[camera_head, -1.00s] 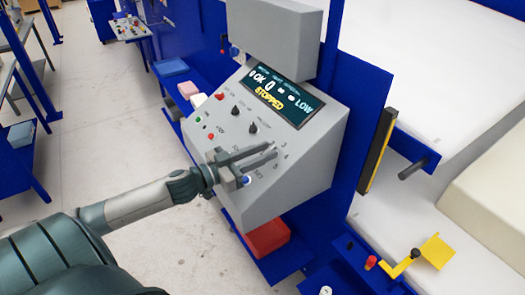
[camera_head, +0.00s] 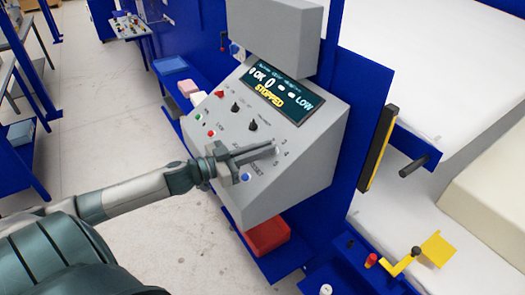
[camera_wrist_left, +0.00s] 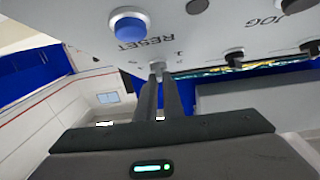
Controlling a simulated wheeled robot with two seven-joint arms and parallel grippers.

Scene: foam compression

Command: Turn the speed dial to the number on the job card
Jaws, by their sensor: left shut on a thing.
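The grey sloped control panel (camera_head: 300,170) stands in the middle of the head view. My left gripper (camera_head: 274,151) reaches across its lower part from the left, fingers shut on the small speed dial (camera_head: 279,150). Numbers, including 3, 4 and 5, show to the right of the dial. In the left wrist view the two dark fingers (camera_wrist_left: 161,80) meet a small grey knob at the panel; its pointer is too hidden to read. The display (camera_head: 275,92) reads OK, 0, LOW and STOPPED. I cannot make out a job card. My right gripper is out of view.
The blue RESET button (camera_head: 246,178) sits just below my fingers and also shows in the left wrist view (camera_wrist_left: 129,28). Black knobs (camera_head: 253,125) and a red button (camera_head: 211,133) are above. A red bin (camera_head: 267,236) stands below the panel. A yellow-black post (camera_head: 378,150) is at the right.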

